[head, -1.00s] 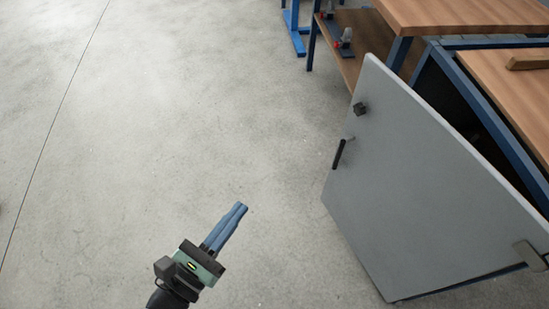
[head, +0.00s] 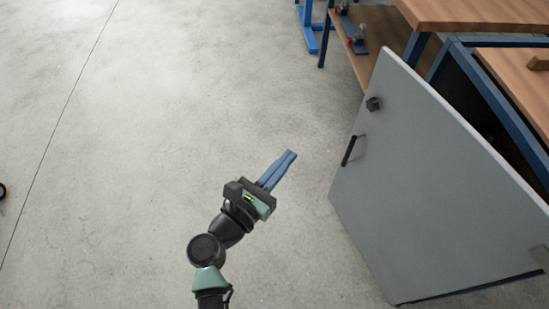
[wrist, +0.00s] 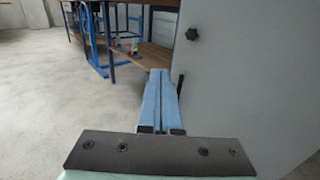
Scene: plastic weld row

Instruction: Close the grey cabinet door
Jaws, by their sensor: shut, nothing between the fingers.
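The grey cabinet door (head: 425,190) stands wide open at the right of the head view, swung out from the blue-framed cabinet (head: 502,105). It has a black bar handle (head: 348,150) and a black knob (head: 373,104) near its free edge. My gripper (head: 291,154) is shut and empty, with its blue fingers together, left of the door and apart from it in the head view. In the wrist view the fingers (wrist: 160,76) point ahead, and the door (wrist: 255,75) fills the right side. The fingers partly hide the handle (wrist: 180,84) there.
A wooden-topped bench (head: 470,14) with a lower shelf (head: 375,45) stands behind the door. Small red and grey items (head: 357,40) sit on the shelf.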

